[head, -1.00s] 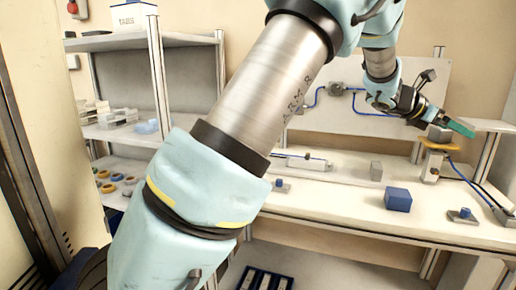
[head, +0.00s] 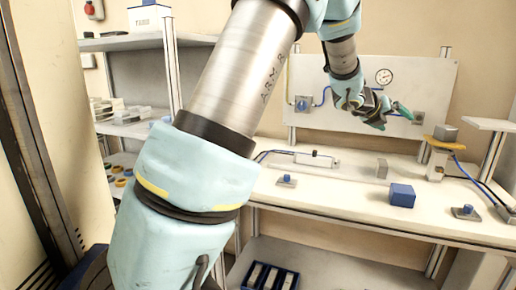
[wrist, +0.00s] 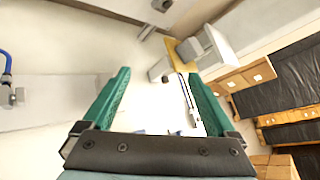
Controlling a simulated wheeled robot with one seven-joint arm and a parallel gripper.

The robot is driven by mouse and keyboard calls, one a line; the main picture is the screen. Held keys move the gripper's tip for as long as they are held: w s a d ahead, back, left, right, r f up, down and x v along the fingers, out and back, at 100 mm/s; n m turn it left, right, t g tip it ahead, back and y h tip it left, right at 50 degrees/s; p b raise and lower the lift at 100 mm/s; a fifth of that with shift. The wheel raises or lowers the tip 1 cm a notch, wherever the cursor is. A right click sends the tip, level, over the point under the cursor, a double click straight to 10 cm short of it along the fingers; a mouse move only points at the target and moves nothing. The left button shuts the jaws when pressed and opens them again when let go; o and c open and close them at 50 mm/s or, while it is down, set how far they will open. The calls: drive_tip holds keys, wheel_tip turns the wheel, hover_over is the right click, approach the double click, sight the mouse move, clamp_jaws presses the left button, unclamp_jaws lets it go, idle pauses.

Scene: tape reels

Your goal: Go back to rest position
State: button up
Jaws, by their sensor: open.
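My gripper (head: 402,111) is raised above the workbench, in front of the white wall panel in the head view. Its green fingers stand wide apart in the wrist view (wrist: 158,76), with nothing between them. My arm runs from the lower left up across the head view and bends down to the gripper. A grey block (head: 445,132) sits on the orange plate (head: 443,144) of a small stand, to the right of my gripper and apart from it.
The workbench (head: 330,199) carries a blue box (head: 402,195), a small grey block (head: 382,168) and a blue-knobbed fixture (head: 466,212). The white panel (head: 440,85) holds a gauge (head: 384,76). A shelf (head: 125,127) with trays stands left. A blue crate (head: 270,277) sits below.

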drive_tip(key=w+a+f+n+t+y, duration=0.1)
drive_tip(key=a+f+n+y, duration=0.3)
drive_tip(key=a+n, duration=0.8)
drive_tip(key=w+a+f+n+t+y, duration=0.15)
drive_tip(key=a+f+n+y, duration=0.45)
drive_tip(key=a, duration=1)
drive_tip(key=s+a+f+n+g, duration=0.3)
drive_tip(key=s+a+n, duration=0.6)
drive_tip(key=s+n, duration=0.2)
drive_tip(key=s+a+f+n+g+y, duration=0.1)
drive_tip(key=s+a+f+n+g, duration=0.2)
drive_tip(key=s+a+n, duration=0.5)
drive_tip(key=s+n+g, duration=0.1)
drive_tip(key=s+n, duration=0.2)
drive_tip(key=shift+a+f, duration=0.25)
drive_tip(key=shift+a, duration=0.15)
